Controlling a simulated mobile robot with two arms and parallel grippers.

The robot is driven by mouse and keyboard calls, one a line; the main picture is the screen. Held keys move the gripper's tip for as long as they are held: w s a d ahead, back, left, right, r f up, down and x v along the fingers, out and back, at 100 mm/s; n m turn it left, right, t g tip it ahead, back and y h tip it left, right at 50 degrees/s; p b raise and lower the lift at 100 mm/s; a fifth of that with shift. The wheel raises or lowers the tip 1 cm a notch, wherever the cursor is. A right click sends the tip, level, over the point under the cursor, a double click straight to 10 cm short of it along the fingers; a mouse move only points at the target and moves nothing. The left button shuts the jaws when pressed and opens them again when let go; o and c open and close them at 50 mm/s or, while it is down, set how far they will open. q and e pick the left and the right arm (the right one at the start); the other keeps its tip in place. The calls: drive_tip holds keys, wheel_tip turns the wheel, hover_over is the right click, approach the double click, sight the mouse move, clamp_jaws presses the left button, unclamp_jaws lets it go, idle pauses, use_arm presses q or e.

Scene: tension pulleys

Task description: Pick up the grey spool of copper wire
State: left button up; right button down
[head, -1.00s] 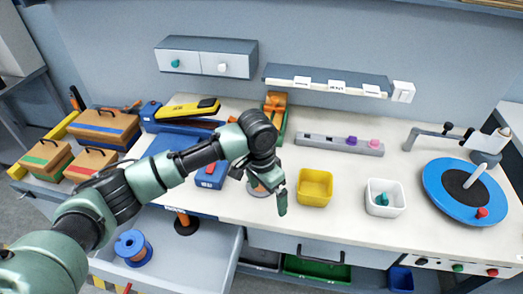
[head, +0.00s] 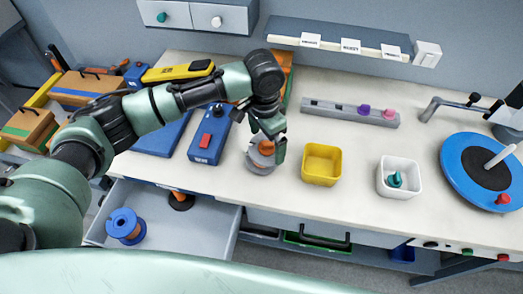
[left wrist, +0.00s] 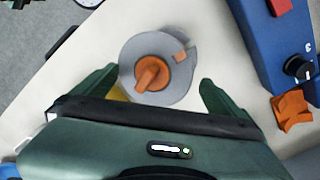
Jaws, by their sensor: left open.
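The grey spool of copper wire (head: 261,162) stands on the white worktop, left of the yellow bin. It has a grey round flange and a copper-orange middle. It also shows in the left wrist view (left wrist: 180,92), seen from above. My left gripper (head: 268,140) is over the spool and partly covers it in the head view. In the left wrist view my open gripper's fingers (left wrist: 160,80) lie to either side of the spool, with gaps visible. Whether the fingers are level with the spool is hard to tell. My right gripper is not in view.
A yellow bin (head: 321,164) and a white bin (head: 399,177) with a teal piece stand to the right. A blue box with a red switch (head: 208,137) is left of the spool. A blue spool (head: 125,225) lies in the open drawer (head: 165,222). A blue turntable (head: 460,160) is far right.

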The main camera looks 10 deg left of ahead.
use_arm(q)
drive_tip(key=shift+g+y, duration=0.3)
drive_tip(key=f, duration=0.2)
drive_tip(key=a+f, duration=0.1)
drive_tip(key=f, duration=0.1)
drive_tip(key=a+f, duration=0.1)
drive_tip(key=f, duration=0.1)
drive_tip(key=shift+w+f, duration=0.45)
drive_tip(key=shift+w, duration=0.2)
drive_tip(key=shift+s+r+p, duration=0.25)
drive_tip(key=shift+p, duration=0.05)
drive_tip(key=shift+s+d+r, duration=0.15)
drive_tip(key=shift+s+d, duration=0.05)
drive_tip(key=shift+s, duration=0.05)
drive_tip(key=c, duration=0.5)
drive_tip(key=shift+w, duration=0.1)
drive_tip(key=c, duration=1)
drive_tip(key=shift+w, duration=0.15)
drive_tip(key=c, duration=0.4)
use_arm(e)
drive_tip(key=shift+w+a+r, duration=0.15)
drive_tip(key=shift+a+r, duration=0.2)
use_arm(q)
drive_tip(key=shift+r, duration=0.1)
